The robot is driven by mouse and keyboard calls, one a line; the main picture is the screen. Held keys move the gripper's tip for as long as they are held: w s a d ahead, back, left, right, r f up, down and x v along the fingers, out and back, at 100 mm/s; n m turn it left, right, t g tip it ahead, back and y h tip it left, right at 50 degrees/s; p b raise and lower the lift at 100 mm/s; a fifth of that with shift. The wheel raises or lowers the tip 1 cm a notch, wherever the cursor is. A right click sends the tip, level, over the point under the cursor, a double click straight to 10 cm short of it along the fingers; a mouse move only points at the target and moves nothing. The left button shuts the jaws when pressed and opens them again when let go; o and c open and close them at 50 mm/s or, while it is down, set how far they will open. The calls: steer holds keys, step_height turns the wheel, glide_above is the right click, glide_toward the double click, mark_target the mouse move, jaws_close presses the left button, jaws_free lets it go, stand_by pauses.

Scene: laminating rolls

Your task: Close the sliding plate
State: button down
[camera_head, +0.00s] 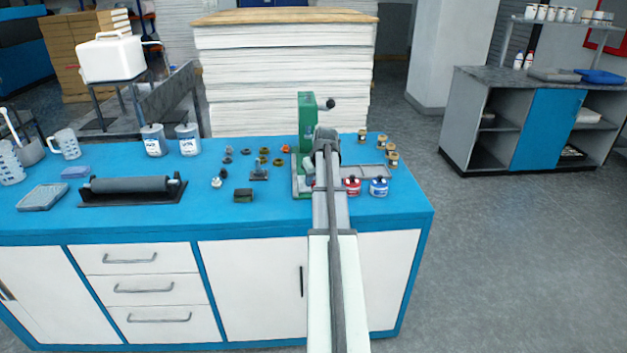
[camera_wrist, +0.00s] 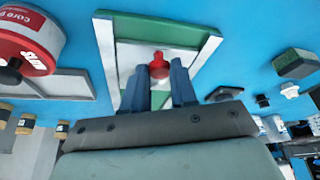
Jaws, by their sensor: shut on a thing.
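The sliding plate (camera_wrist: 187,60) is a pale flat panel in a green-edged frame (camera_wrist: 205,50) in the wrist view. A red knob (camera_wrist: 158,57) stands up from it. My gripper (camera_wrist: 159,70) has its two blue-grey fingers on either side of the knob and is shut on it. In the head view, the green machine (camera_head: 306,115) with a dark crank handle stands near the bench's right end. My arm covers much of its base there, and the plate, knob and fingertips cannot be made out in that view.
Several small parts lie left of the machine, with a dark block (camera_head: 243,195). A roller (camera_head: 130,186) lies further left. The front middle bench is clear.

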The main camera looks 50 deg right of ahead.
steer(key=shift+w, duration=0.1)
steer(key=w+d, duration=1.2)
steer(key=c, duration=1.2)
jaws_free()
steer(key=shift+d, duration=0.1)
steer(key=o, duration=0.3)
steer(key=shift+s, duration=0.1)
